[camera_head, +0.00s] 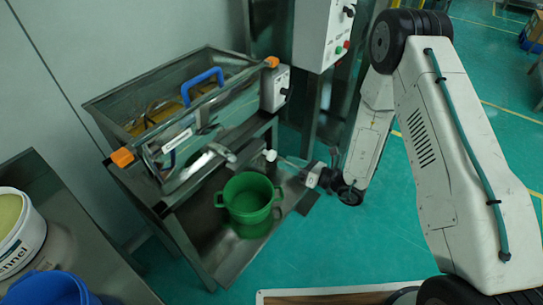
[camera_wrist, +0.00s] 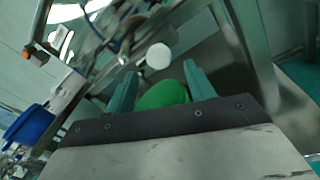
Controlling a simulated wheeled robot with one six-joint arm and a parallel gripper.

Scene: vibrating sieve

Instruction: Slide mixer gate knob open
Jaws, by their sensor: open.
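A round white knob (camera_head: 270,155) shows in front of the metal mixer box (camera_head: 150,120), above the green bucket. In the wrist view the white knob (camera_wrist: 158,56) lies just past my fingertips, roughly in line with the gap between them. My gripper (camera_wrist: 161,80) is open, with two teal fingers apart and nothing held between them. In the head view my gripper end is to the right of the knob, and its fingers are too small to make out clearly. The gate behind the knob cannot be made out clearly.
A green bucket (camera_head: 248,200) stands on the lower metal shelf below the knob. The mixer has a blue handle (camera_head: 203,80). A control box (camera_head: 324,35) is behind. A blue bucket (camera_head: 50,290) and a white bucket (camera_head: 22,245) stand on the left table.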

